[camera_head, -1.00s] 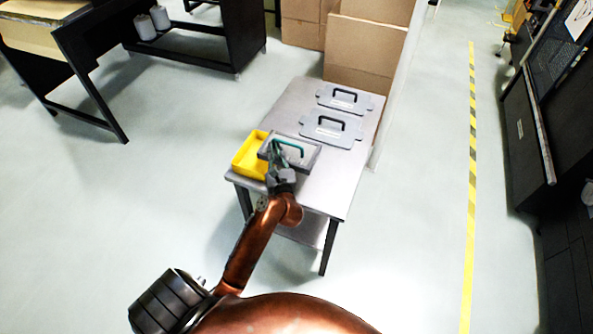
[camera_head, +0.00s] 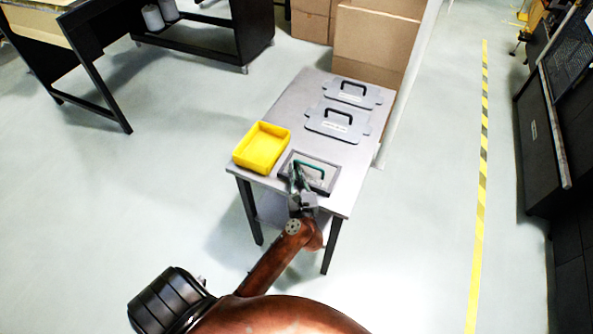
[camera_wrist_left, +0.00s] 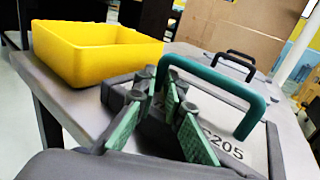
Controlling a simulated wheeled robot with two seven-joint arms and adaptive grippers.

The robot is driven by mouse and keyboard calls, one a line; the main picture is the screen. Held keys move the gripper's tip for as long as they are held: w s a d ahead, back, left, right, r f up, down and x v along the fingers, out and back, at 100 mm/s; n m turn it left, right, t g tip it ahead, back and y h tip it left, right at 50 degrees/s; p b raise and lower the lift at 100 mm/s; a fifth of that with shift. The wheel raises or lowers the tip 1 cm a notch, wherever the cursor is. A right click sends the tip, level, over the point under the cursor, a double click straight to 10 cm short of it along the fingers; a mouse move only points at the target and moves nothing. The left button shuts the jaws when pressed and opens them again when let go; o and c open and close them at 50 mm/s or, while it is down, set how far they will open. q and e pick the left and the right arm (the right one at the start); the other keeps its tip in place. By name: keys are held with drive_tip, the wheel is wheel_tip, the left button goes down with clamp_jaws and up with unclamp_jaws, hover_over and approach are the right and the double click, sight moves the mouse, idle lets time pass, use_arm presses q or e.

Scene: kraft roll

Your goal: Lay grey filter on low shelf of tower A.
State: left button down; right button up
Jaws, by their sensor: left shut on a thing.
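The grey filter (camera_head: 331,178) is a flat framed panel with a teal handle. It is at the near end of the metal table (camera_head: 290,102), right of the yellow bin. My left gripper (camera_head: 298,180) is shut on the handle. I cannot tell whether the filter touches the tabletop. My right gripper is out of view. No shelf tower marked A can be made out.
The yellow bin (camera_head: 274,158) looks empty. Two grey panels with black handles (camera_head: 338,125) (camera_head: 356,93) lie farther back on the table. Cardboard boxes (camera_head: 375,45) stand behind it. Black benches (camera_head: 95,90) are at left, dark cabinets (camera_head: 540,130) at right. Open floor (camera_head: 430,220) lies right of the table.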

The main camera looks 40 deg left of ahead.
use_arm(q)
drive_tip(key=c, duration=2.5)
unclamp_jaws()
drive_tip(key=o, duration=0.5)
